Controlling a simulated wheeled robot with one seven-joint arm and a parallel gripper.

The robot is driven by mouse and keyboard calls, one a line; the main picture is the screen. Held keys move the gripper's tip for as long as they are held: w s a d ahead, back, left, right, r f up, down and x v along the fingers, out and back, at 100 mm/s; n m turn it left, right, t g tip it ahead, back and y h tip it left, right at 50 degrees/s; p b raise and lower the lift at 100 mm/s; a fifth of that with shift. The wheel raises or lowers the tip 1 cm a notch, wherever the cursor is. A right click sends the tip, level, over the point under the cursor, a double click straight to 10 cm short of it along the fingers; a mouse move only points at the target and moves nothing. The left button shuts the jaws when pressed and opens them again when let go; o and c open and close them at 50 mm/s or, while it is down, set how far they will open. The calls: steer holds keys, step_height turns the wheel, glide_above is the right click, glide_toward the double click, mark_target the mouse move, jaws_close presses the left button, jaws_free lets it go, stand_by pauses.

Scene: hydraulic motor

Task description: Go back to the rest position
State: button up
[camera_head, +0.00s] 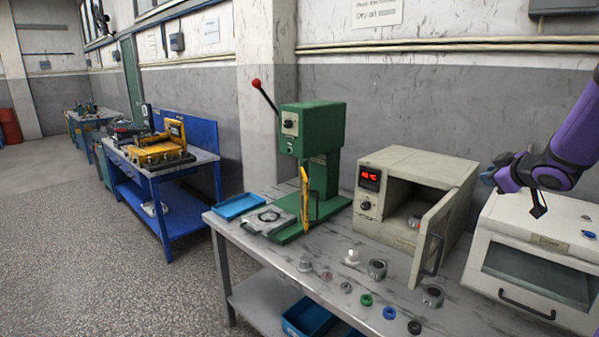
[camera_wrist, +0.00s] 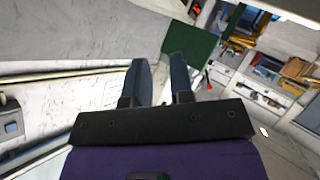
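My gripper (camera_head: 488,180) is at the right of the head view, raised in the air over the white box-like unit and right of the oven's open door. In the wrist view my gripper (camera_wrist: 160,62) shows two dark fingers standing apart, with nothing held between them. My purple arm (camera_head: 575,135) comes in from the right edge.
The beige oven (camera_head: 420,160) has its door open on the grey table (camera_head: 290,262). Rings and small parts lie along the front. A green press (camera_head: 312,130), a blue tray (camera_head: 239,206) and a white unit (camera_head: 545,240) stand there too. The air around my gripper looks clear.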

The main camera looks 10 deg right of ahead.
steer(key=s+a+r+m+g+h, duration=0.3)
steer(key=s+a+r+m+h, duration=0.15)
steer(key=s+a+r, duration=0.6)
steer(key=s+a+f+m+g+y, duration=0.1)
steer(key=s+a+f+g+y, duration=0.1)
steer(key=s+a, duration=0.7)
steer(key=s+a+f+g+y, duration=0.2)
steer(key=s+a+y, duration=0.1)
steer(key=s+a, duration=0.5)
steer(key=shift+s+a+m+g, duration=0.3)
steer(key=shift+s+a+m, duration=0.1)
steer(key=shift+s, duration=0.5)
